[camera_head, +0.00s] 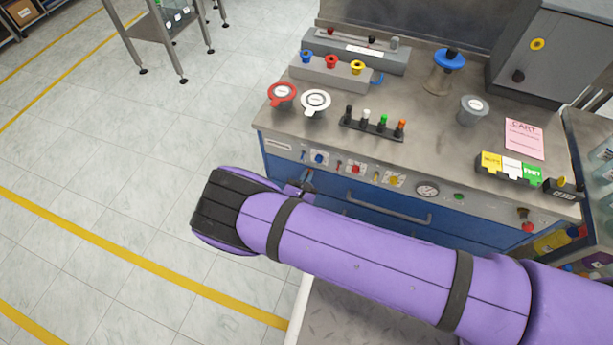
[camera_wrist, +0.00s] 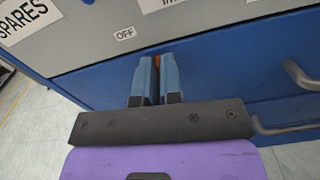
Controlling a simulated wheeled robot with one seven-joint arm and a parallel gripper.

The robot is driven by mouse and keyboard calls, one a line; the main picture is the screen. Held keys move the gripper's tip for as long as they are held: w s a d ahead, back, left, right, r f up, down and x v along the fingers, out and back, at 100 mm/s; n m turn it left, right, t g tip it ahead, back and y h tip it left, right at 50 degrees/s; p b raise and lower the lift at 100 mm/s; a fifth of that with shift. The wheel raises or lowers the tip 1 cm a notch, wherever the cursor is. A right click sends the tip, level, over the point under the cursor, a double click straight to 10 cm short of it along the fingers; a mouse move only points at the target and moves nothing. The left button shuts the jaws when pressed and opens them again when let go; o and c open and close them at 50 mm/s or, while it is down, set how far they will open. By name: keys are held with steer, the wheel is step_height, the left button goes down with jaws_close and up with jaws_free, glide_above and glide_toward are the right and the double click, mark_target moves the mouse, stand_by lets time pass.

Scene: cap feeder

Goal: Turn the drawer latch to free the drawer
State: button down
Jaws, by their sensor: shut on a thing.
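My gripper (camera_wrist: 157,72) is shut at the blue cabinet front in the wrist view, its two grey-blue fingers close together. A small strip of orange (camera_wrist: 157,62) shows between the fingertips; it appears to be the drawer latch, mostly hidden by the fingers, so its angle cannot be told. The blue drawer front (camera_wrist: 225,65) spreads to the right, with a grey bar handle (camera_wrist: 302,78) at the right edge. In the head view the drawer front (camera_head: 345,205) and its handle (camera_head: 388,210) show behind my purple arm, which hides most of the gripper.
Above the drawer, the bench panel carries small coloured knobs and a gauge (camera_head: 427,190).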

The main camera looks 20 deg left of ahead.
steer(key=shift+d+f+m, duration=0.15)
steer(key=shift+m, duration=2.55)
steer(key=shift+d+f+m, duration=0.1)
steer(key=shift+f+m, duration=0.05)
steer(key=shift+m, duration=2.55)
steer(key=shift+d+f+m, duration=0.15)
steer(key=shift+m, duration=2.55)
steer(key=c, duration=1.3)
jaws_free()
steer(key=shift+s, duration=0.15)
steer(key=s, duration=0.7)
steer(key=s+a, duration=0.1)
steer(key=s, duration=0.2)
steer(key=shift+s, duration=0.25)
